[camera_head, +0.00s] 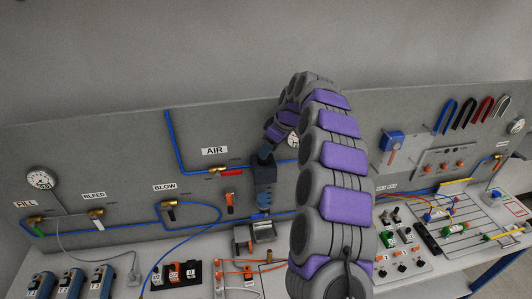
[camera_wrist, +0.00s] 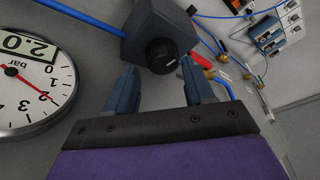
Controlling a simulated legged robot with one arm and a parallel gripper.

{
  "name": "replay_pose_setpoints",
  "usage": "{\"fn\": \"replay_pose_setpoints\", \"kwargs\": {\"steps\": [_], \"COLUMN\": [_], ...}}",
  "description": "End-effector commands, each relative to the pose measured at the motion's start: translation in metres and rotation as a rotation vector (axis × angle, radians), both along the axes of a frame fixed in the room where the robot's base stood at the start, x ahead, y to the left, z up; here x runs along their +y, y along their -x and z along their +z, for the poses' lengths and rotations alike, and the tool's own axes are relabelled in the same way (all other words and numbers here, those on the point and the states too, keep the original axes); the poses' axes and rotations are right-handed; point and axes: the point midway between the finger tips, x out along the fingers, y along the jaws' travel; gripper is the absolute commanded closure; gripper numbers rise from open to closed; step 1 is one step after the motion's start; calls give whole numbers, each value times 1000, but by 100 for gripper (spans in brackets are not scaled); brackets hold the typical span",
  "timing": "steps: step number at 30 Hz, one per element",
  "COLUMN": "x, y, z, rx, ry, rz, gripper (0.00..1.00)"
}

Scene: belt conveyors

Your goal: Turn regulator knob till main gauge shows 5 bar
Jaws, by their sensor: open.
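In the head view the gauge (camera_head: 292,140) is partly hidden by my arm.
A red-handled valve (camera_head: 232,172) sits close to the regulator, and blue hoses run along the panel. Another gauge (camera_head: 40,180) is at far left. Below, the bench holds switches, a small grey vice-like block (camera_head: 262,233) and wiring boards. The wall above is clear.

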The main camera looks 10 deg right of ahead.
Motion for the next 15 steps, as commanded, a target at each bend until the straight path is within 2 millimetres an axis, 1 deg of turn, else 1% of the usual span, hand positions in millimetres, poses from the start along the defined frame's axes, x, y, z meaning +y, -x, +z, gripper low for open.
{"fn": "replay_pose_setpoints", "kwargs": {"steps": [3, 6, 10, 15], "x": [6, 9, 11, 11], "y": [-3, -5, -6, -6], "z": [-14, -21, -27, -27], "rx": [3, -1, -2, -2], "ry": [0, 0, 1, 1], "rz": [1, 0, -1, -1], "gripper": [47, 47, 47, 47]}}
